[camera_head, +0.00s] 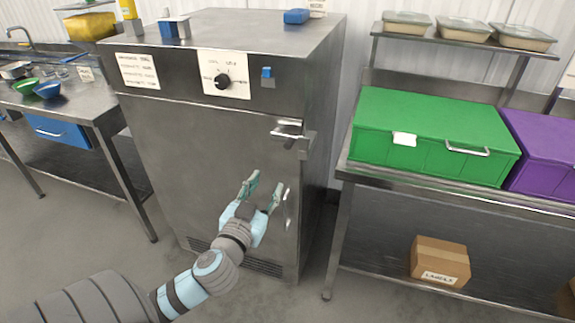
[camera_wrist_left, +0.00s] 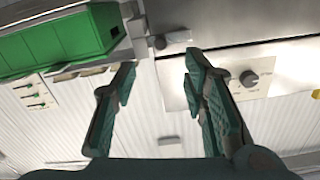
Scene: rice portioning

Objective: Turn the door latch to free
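The steel cabinet's door (camera_head: 190,160) is shut in the head view. A metal door latch (camera_head: 288,130) sits at the door's upper right edge, its lever lying roughly level. My left gripper (camera_head: 264,184) is open and empty in front of the door, below the latch and apart from it in the picture, close to the vertical door handle (camera_head: 288,210). In the left wrist view, which looks upside down, my open fingers (camera_wrist_left: 160,68) have a gap between them. What looks like the latch (camera_wrist_left: 176,38) shows beyond that gap. My right gripper is not in view.
A dial (camera_head: 223,81) and a small blue piece (camera_head: 267,72) are above the door. A green crate (camera_head: 430,125) and a purple crate (camera_head: 545,150) stand on the right-hand steel table. A side table (camera_head: 80,105) stands at left. The floor before the cabinet is clear.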

